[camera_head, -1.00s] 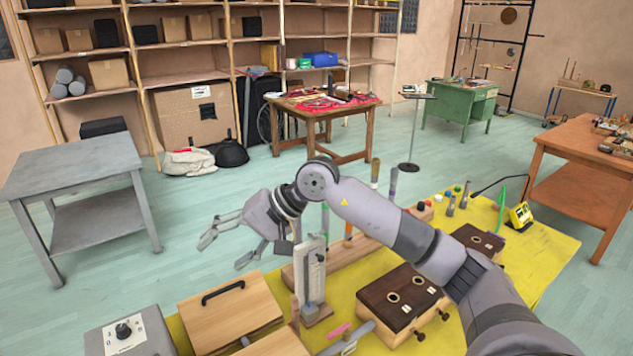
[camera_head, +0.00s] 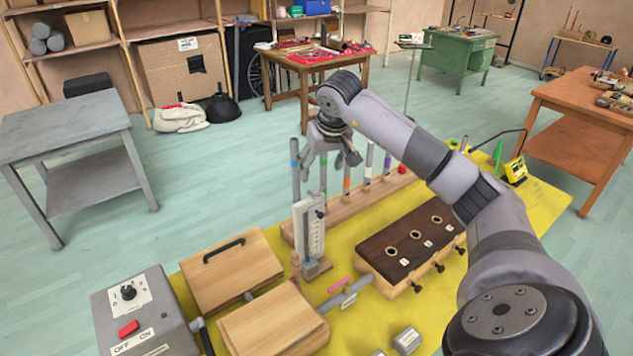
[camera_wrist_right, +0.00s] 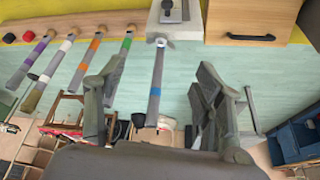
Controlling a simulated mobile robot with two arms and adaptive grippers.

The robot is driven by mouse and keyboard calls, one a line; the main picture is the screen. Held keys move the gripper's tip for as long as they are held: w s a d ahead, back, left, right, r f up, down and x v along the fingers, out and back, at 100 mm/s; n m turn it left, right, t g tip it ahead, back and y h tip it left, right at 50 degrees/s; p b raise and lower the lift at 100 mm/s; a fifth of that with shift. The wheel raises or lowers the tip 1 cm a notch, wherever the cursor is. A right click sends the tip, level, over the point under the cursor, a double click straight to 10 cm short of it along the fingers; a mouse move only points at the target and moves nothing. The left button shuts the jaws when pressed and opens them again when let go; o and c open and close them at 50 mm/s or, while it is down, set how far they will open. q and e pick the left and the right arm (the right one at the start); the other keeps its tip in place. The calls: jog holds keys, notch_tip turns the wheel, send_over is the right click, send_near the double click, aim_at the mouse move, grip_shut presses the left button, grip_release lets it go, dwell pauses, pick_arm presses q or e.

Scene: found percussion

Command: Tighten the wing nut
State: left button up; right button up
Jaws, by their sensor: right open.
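My right gripper (camera_head: 326,163) is open and empty, pointing down above and behind the upright white scale stand (camera_head: 309,232). In the right wrist view the open fingers (camera_wrist_right: 152,85) are spread to either side of a grey rod with a blue band (camera_wrist_right: 155,90), without visible contact. A small pale wing-shaped part, apparently the wing nut (camera_wrist_right: 161,42), shows at the stand end of that rod, beyond the fingertips. In the head view the wing nut is too small to make out surely. My left gripper is not in view.
Several colour-banded rods (camera_head: 346,180) stand in a wooden rail (camera_head: 350,207) beside the stand. A dark-topped box with knobs (camera_head: 411,240), wooden boxes (camera_head: 231,270) and a grey switch box (camera_head: 135,313) share the yellow-covered table (camera_head: 540,195).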

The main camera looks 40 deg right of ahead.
aim_at(315, 190)
jog(key=p+x, duration=0.2)
jog(key=x, duration=0.7)
jog(key=shift+w+f, duration=0.15)
jog(key=shift+f, duration=0.15)
jog(key=shift+c, duration=0.4)
jog(key=c, duration=1.2)
jog(key=shift+a+r+m+h+p, duration=0.15)
jog(key=shift+m+h+p, duration=0.25)
jog(key=shift+m, duration=0.8)
jog(key=shift+m+g+h, duration=0.3)
jog(key=shift+m, duration=0.5)
jog(key=shift+w+a+m+g+p, duration=0.1)
jog(key=shift+m+g+p, duration=0.25)
jog(key=shift+m, duration=0.55)
jog(key=shift+m+g+h, duration=0.3)
jog(key=shift+m+g, duration=0.05)
jog(key=shift+m, duration=0.75)
